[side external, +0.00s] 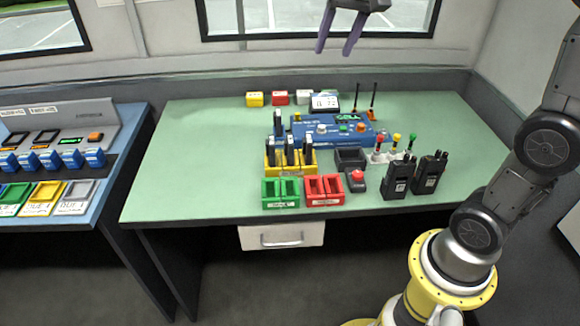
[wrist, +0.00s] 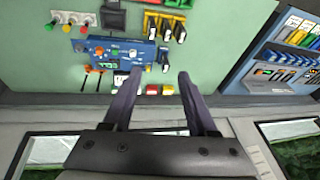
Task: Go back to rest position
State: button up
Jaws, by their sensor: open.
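My gripper (side external: 339,40) is at the top of the side external view, held high above the back of the green table (side external: 200,150). Its two purple-grey fingers are apart with nothing between them. The wrist view also shows both fingers (wrist: 158,98), spread and empty, with the table beyond them. The upper part of the gripper is cut off by the top edge of the side external view.
A blue side desk (side external: 100,200) is at left. Windows (side external: 320,15) are behind. The table's left part is clear.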

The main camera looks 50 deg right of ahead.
jog(key=s+a+f+n+t, duration=0.1)
jog(key=s+a+n, duration=0.15)
jog(key=s, duration=0.45)
jog(key=s+a+f+n+t, duration=0.1)
jog(key=s+a, duration=0.2)
jog(key=s, duration=0.4)
jog(key=s+a+f+n, duration=0.1)
jog(key=s+f+n, duration=0.3)
jog(key=s+f, duration=0.2)
notch_tip(320, 180, down, 3)
jog(key=shift+s+r+y, duration=0.1)
jog(key=shift+s+y, duration=0.1)
jog(key=shift+y, duration=0.1)
jog(key=shift+n, duration=0.25)
